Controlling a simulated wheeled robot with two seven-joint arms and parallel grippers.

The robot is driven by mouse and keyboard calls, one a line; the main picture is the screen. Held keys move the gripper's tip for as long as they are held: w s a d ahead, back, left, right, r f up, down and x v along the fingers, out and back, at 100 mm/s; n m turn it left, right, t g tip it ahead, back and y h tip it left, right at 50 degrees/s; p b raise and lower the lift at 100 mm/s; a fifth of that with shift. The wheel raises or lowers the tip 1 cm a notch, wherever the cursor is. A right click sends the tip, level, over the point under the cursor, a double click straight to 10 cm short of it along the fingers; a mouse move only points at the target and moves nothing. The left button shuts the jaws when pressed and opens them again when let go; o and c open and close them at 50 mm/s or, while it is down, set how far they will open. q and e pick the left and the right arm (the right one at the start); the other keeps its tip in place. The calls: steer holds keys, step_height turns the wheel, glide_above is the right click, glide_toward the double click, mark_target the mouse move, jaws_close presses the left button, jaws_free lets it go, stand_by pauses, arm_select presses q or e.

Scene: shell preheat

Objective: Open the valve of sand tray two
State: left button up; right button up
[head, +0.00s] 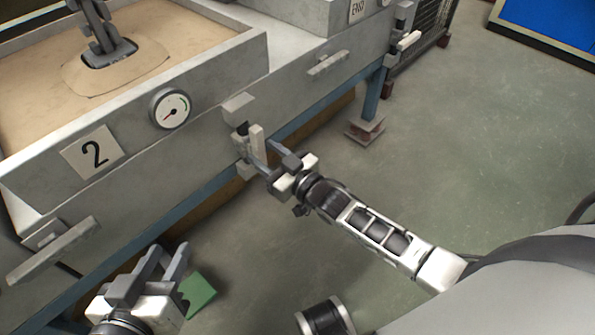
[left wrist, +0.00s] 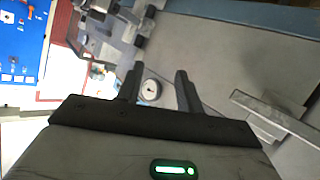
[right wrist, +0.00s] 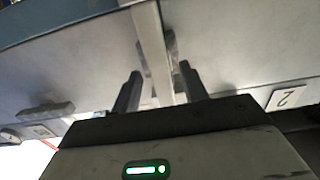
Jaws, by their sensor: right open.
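Sand tray two (head: 215,65), a grey metal tray of sand, has a plate marked 2 (head: 92,152) and a round gauge (head: 171,108) on its front. Its valve (head: 240,108) sits right of the gauge, with a pale upright bar handle (head: 257,140). My right gripper (head: 261,157) is open at the handle. In the right wrist view the handle (right wrist: 152,45) runs between the open fingers (right wrist: 158,84), with gaps visible; contact is unclear. My left gripper (head: 168,252) is open and empty, low in front of the tray. It also shows in the left wrist view (left wrist: 158,82).
Another bar handle (head: 55,250) is at the lower left of the tray front. A further handle (head: 328,63) is on the bench to the right. A blue leg (head: 371,97) stands right of the valve. A green patch (head: 198,294) lies on the open floor.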

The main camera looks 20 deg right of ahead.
arm_select(q)
steer(key=f+p, duration=0.1)
steer(key=a+f+g+y+p, duration=0.1)
steer(key=shift+f+g, duration=0.3)
steer(key=shift+f, duration=0.1)
arm_select(e)
steer(key=v, duration=1.1)
steer(key=shift+s+d, duration=0.15)
steer(key=shift+s, duration=0.25)
